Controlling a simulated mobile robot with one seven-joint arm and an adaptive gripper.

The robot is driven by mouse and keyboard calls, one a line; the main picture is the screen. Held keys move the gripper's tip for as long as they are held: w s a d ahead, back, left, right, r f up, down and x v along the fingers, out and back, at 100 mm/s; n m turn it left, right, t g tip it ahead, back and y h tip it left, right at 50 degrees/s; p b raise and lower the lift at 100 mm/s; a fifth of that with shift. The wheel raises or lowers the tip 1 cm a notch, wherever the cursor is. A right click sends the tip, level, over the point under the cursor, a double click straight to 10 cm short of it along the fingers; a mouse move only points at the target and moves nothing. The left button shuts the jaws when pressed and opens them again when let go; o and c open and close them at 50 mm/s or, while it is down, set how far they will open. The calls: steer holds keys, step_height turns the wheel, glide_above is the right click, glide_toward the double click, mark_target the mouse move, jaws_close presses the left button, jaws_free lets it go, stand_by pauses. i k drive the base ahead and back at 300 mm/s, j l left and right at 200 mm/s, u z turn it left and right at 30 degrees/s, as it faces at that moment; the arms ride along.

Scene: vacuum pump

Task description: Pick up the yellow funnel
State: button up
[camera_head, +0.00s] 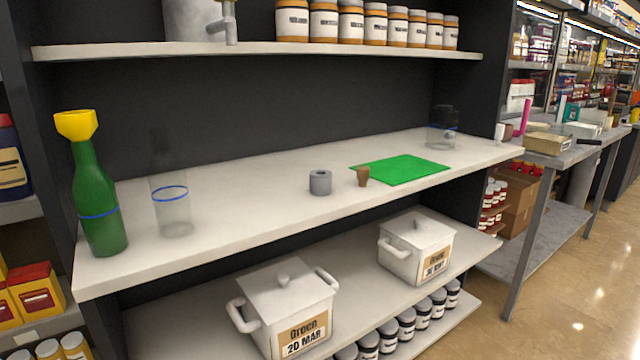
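The yellow funnel (76,124) sits upright in the mouth of a green bottle (97,208) at the left end of the middle shelf. Its wide rim faces up, and its stem is hidden in the bottle's neck. The bottle has a blue band around its lower part. My gripper is not in view.
On the middle shelf (260,225) stand a clear vessel with a blue ring (174,212), a grey cylinder (320,182), a brown stopper (362,177), a green mat (402,169) and a dark-topped clear container (441,130). An upper shelf (150,50) overhangs. Lidded white pots (285,305) stand below.

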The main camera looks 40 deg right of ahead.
mark_target(77, 125)
steer(key=i+l+u, duration=0.2)
steer(key=l, duration=0.2)
steer(key=l+u, duration=0.2)
steer(key=l, duration=0.2)
steer(key=l+u, duration=0.2)
steer(key=l, duration=0.2)
steer(key=i, duration=0.05)
